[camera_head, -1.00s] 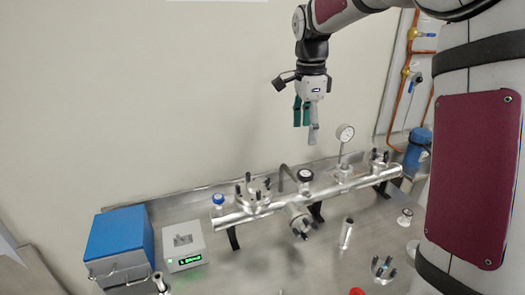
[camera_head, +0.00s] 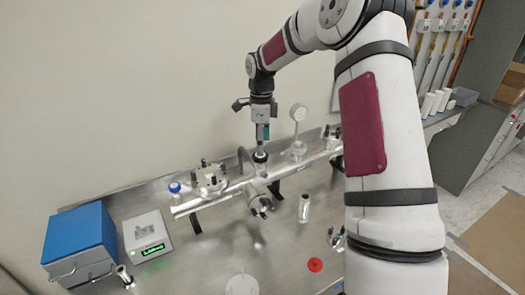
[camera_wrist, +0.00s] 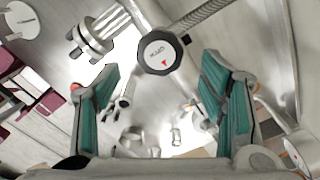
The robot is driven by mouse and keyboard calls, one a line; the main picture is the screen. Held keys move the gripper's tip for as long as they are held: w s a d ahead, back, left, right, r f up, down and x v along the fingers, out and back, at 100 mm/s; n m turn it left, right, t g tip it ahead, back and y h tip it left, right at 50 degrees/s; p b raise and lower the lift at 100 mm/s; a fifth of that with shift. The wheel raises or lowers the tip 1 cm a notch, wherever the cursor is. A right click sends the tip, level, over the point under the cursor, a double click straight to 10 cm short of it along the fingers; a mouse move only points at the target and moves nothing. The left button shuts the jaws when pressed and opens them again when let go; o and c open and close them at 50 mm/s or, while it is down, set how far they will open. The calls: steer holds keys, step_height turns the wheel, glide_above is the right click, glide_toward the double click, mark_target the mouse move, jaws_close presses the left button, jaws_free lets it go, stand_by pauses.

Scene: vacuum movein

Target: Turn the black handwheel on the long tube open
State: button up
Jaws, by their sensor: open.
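The black handwheel (camera_head: 260,157) stands on top of the long metal tube (camera_head: 192,206) in the head view. In the wrist view the handwheel (camera_wrist: 160,53) shows a black rim, a white face with dark lettering and a small red arrow. My gripper (camera_head: 262,146) points down just above the handwheel in the head view. In the wrist view its two green-padded fingers (camera_wrist: 160,78) are spread wide, with the handwheel between their tips in the picture, towards the top. I cannot tell whether a finger touches it.
A pressure gauge (camera_head: 298,113) rises from the tube right of my gripper. A curved metal hose (camera_head: 244,160) and a bolted flange (camera_head: 210,178) are to the left. A blue-lidded box (camera_head: 78,235) and a display unit (camera_head: 148,238) stand further left. A red cap (camera_head: 315,265) lies in front.

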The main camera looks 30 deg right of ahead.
mark_target(260, 159)
steer(key=shift+f, duration=2)
steer(key=shift+c, duration=0.3)
steer(key=c, duration=1.1)
